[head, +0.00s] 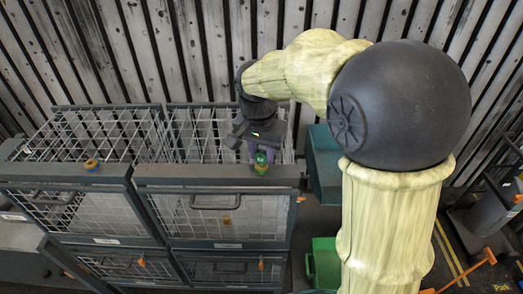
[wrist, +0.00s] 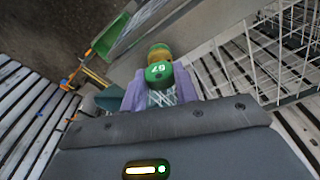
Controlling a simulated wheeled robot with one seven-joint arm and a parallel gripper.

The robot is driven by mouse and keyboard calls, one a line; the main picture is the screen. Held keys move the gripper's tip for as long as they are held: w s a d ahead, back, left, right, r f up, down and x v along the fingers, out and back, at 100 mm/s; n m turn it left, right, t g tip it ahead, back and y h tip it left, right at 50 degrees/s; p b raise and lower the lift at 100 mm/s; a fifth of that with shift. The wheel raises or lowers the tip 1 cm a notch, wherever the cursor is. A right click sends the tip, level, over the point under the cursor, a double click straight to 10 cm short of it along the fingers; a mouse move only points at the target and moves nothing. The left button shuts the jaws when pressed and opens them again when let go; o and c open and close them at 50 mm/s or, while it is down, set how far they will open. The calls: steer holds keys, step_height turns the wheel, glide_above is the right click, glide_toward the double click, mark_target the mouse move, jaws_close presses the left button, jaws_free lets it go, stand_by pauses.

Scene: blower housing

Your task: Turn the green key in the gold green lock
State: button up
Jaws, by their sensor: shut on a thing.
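The gold green lock (head: 261,170) sits on the front top rail of the right-hand wire cage, near its right end. The green key (head: 262,157) stands at the lock; it shows as a green round head with pale markings in the wrist view (wrist: 158,72). The gold lock body (wrist: 159,52) shows just beyond the key head there. My gripper (head: 259,146) is at the key from behind the rail. In the wrist view its purple fingers (wrist: 160,92) flank the key and are shut on it. The keyhole and the key's shaft are hidden.
A second gold lock with a blue part (head: 91,165) sits on the left cage's rail. Wire cage walls (wrist: 285,50) rise close beside my gripper. A green bin (head: 325,262) stands on the floor to the right. A slatted wall (head: 190,50) is behind.

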stand_by(0.3)
steer(key=m, duration=0.5)
steer(key=shift+p, duration=0.4)
steer(key=shift+r+m+h+p, duration=0.1)
steer(key=shift+m+h+p, duration=0.2)
steer(key=shift+m, duration=0.6)
steer(key=m, duration=0.3)
steer(key=shift+a+g+p, duration=0.1)
steer(key=shift+g+p, duration=0.25)
steer(key=shift+g, duration=0.05)
steer(key=shift+m+p, duration=0.5)
steer(key=shift+m, duration=1.3)
steer(key=o, duration=1)
